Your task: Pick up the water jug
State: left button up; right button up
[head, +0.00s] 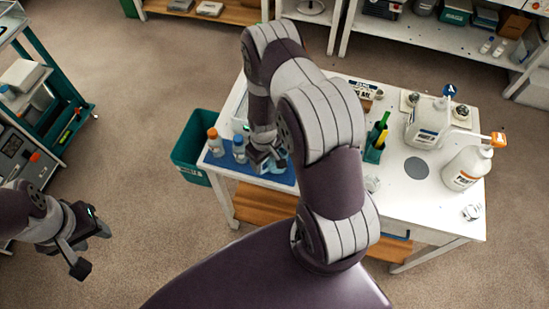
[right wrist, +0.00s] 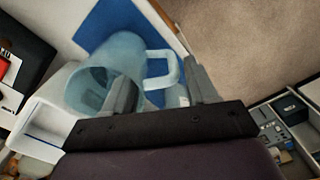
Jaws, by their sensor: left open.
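The water jug (right wrist: 112,62) is a pale blue, see-through jug with a loop handle, seen from above in the right wrist view. It is over the blue mat (right wrist: 102,20). My right gripper (right wrist: 160,90) is open, with one finger overlapping the jug's body and the other beyond the handle. The handle shows between the fingers; I cannot tell whether they touch it. In the head view my right gripper (head: 264,158) is low over the blue mat, and my arm hides most of the jug. My left gripper (head: 91,246) is open and empty over the floor, away from the table.
Two small bottles (head: 215,142) (head: 239,150) stand on the mat left of my right gripper. Farther right are a green pen holder (head: 374,152) and white pump jugs (head: 427,124) (head: 466,168). A green bin (head: 190,158) stands left of the white table (head: 420,205).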

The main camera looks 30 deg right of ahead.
grip_shut()
jog(key=shift+w+r, duration=0.1)
jog(key=shift+r, duration=0.05)
jog(key=shift+r, duration=0.4)
jog(key=s+a+r+b, duration=0.3)
jog(key=s+r, duration=0.7)
jog(key=s, duration=0.1)
jog(key=shift+s, duration=0.2)
dwell(1.5)
